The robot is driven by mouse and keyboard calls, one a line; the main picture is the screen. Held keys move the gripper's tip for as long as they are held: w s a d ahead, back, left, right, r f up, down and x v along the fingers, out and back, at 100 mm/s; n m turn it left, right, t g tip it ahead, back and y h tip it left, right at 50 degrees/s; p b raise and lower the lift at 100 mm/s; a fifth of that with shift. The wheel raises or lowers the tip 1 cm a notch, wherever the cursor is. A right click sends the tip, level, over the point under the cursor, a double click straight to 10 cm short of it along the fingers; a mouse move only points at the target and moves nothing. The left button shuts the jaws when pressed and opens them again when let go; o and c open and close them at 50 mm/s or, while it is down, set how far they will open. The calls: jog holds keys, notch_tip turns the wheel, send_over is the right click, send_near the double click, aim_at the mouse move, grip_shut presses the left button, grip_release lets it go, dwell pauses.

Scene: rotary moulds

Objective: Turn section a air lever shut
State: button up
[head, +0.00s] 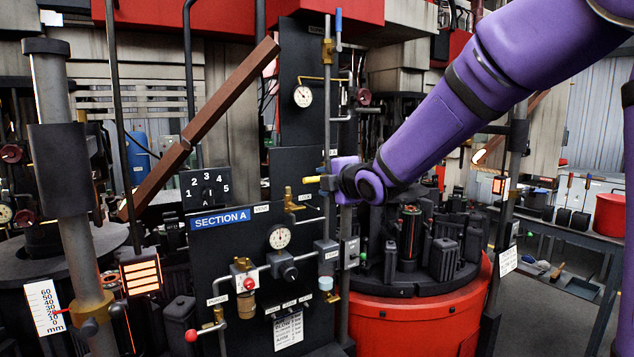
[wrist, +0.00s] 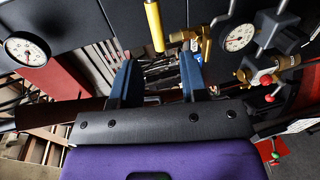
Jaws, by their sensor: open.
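The Section A panel (head: 215,250) carries small brass fittings. A short yellow lever-like bar (head: 311,180) sticks out level near its top; I cannot read a label naming it as the air lever. In the wrist view the yellow bar (wrist: 154,25) stands just beyond the fingertips, between their lines and apart from them. My gripper (head: 329,183) reaches in from the right, beside the bar. Its two blue fingers (wrist: 158,62) are apart with nothing between them.
Another gauge (head: 303,96) is above. A vertical pipe (head: 326,225) runs close to my gripper. The red-based rotary mould table (head: 410,325) stands below my arm.

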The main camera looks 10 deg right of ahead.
jog(key=shift+v, duration=1.65)
jog(key=s+d+m+g+h, duration=0.2)
jog(key=s+d+m, duration=0.2)
jog(key=s+m, duration=0.3)
jog(key=s+d+m+g+h, duration=0.25)
jog(key=s+d+m, duration=0.25)
jog(key=s, duration=0.3)
jog(key=s+f+m+g, duration=0.2)
jog(key=s+m, duration=0.3)
jog(key=s, duration=0.5)
jog(key=s+f+m+g, duration=0.2)
jog(key=s+m+g, duration=0.1)
jog(key=s, duration=0.7)
jog(key=shift+d+f+m, duration=0.35)
jog(key=shift+f+m, duration=0.05)
jog(key=shift+m, duration=0.5)
